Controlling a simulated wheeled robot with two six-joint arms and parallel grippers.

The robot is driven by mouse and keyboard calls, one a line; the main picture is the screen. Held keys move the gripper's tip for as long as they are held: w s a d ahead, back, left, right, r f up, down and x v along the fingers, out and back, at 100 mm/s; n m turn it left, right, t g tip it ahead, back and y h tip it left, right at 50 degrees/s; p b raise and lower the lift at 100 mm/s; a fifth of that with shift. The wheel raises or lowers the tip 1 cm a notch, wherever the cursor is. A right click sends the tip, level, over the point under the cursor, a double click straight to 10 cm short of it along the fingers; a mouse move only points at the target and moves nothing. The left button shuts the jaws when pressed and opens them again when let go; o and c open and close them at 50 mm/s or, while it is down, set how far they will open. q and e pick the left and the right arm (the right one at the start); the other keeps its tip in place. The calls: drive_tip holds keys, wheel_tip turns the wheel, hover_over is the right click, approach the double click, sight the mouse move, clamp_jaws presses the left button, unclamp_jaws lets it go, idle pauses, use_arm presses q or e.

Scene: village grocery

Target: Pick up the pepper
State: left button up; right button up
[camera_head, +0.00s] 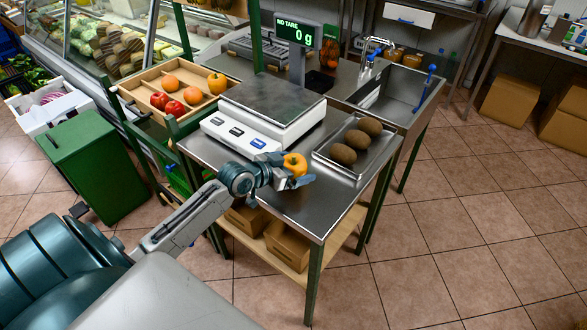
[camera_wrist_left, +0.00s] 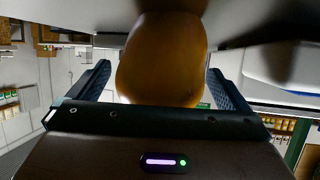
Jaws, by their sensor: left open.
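An orange-yellow pepper (camera_head: 295,163) is on the steel table, just in front of the scale at its right corner. My left gripper (camera_head: 292,172) reaches it from the left, low over the table top. In the left wrist view the pepper (camera_wrist_left: 162,60) fills the space between the two fingers, with a visible gap on each side. The left gripper is open around the pepper. My right gripper is not in view. A second orange-yellow pepper (camera_head: 217,83) lies in the wooden tray.
The scale (camera_head: 272,105) reads 0 g and its plate is empty. A metal tray (camera_head: 357,173) with several brown, oval items is to the right of the pepper. The wooden tray (camera_head: 143,95) holds red and orange produce. The table's front part (camera_head: 310,215) is bare.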

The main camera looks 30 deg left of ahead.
use_arm(q)
drive_tip(key=c, duration=1.1)
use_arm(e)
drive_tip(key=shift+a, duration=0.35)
